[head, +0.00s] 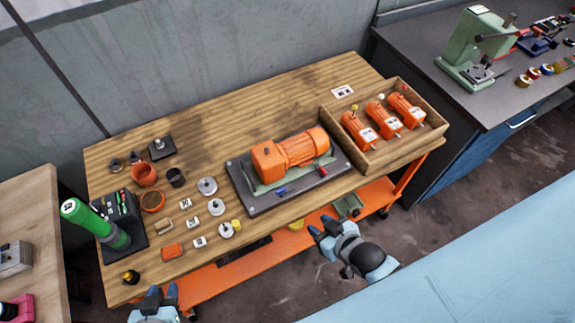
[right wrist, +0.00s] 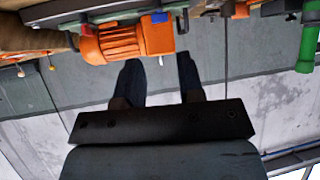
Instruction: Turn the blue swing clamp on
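The blue swing clamp (head: 281,192) is a small blue handle at the front of the dark fixture plate (head: 252,198), beside the orange motor (head: 290,152). A red clamp handle (head: 322,171) is at its right. In the right wrist view, the blue clamp (right wrist: 160,18) shows against the motor (right wrist: 115,45). My right gripper (head: 320,225) is in front of the table edge, apart from the clamp; its two fingers (right wrist: 157,64) are spread and empty. My left gripper (head: 162,290) is at the front left, near the table edge; its fingers look apart with nothing between them.
Round metal parts (head: 216,207) and small blocks lie left of the plate. A green-topped device (head: 82,214) stands at the left end. A wooden tray (head: 410,142) with three orange motors is on the right. An orange shelf (head: 225,280) is below the tabletop.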

